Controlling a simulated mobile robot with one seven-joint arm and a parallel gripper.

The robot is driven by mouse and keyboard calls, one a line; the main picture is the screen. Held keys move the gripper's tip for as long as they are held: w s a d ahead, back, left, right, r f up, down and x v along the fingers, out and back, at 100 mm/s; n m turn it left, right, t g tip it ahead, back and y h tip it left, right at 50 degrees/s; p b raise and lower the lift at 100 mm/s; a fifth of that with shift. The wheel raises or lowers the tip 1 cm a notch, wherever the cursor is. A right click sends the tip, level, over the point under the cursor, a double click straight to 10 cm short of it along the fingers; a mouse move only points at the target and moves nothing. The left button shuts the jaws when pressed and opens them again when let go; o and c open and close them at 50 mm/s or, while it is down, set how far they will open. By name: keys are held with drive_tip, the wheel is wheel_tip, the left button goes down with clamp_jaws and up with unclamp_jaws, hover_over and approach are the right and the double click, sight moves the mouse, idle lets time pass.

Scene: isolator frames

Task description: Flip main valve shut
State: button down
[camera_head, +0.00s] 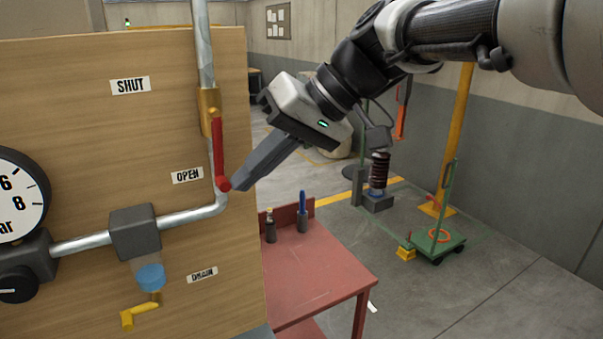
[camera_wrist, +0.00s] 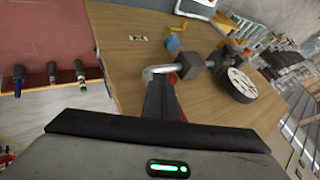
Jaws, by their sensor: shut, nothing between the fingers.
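The main valve is a brass body (camera_head: 208,110) on a vertical grey pipe, with a red lever (camera_head: 219,150) that hangs down beside the pipe to a round red knob. The knob is by the OPEN label (camera_head: 187,175); the SHUT label (camera_head: 130,86) is higher up on the wooden panel. My gripper (camera_head: 240,184) is shut and empty, its fingertips just right of the knob; I cannot tell whether they touch it. In the wrist view my shut fingers (camera_wrist: 160,84) point at the panel, with a little red of the lever (camera_wrist: 173,77) showing at their tips.
A round gauge (camera_head: 14,200) and a dark filter block with a blue bowl (camera_head: 150,277) are on the panel. A yellow drain handle (camera_head: 138,314) is below, by the DRAIN label. A red table (camera_head: 320,275) with small bottles stands right of the panel.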

sight(230, 187)
drive_tip(key=a+y+b, duration=0.1)
drive_tip(key=b, duration=0.1)
drive_tip(key=s+a+f+m+g+y+b, duration=0.1)
drive_tip(key=y+b, duration=0.1)
drive_tip(key=s+a+y+b, duration=0.1)
drive_tip(key=b, duration=0.1)
drive_tip(key=shift+a+f+g, duration=0.1)
drive_tip(key=shift+f+g, duration=0.15)
drive_tip(key=shift+g, duration=0.15)
drive_tip(key=s+a+r+m+g+y+b, duration=0.1)
drive_tip(key=s+a+r+m+y+b, duration=0.2)
drive_tip(key=a+r+y+b, duration=0.3)
drive_tip(key=shift+s+y+b, duration=0.4)
drive_tip(key=shift+y+b, duration=0.3)
drive_tip(key=shift+b, duration=1.35)
drive_tip(key=shift+a, duration=0.1)
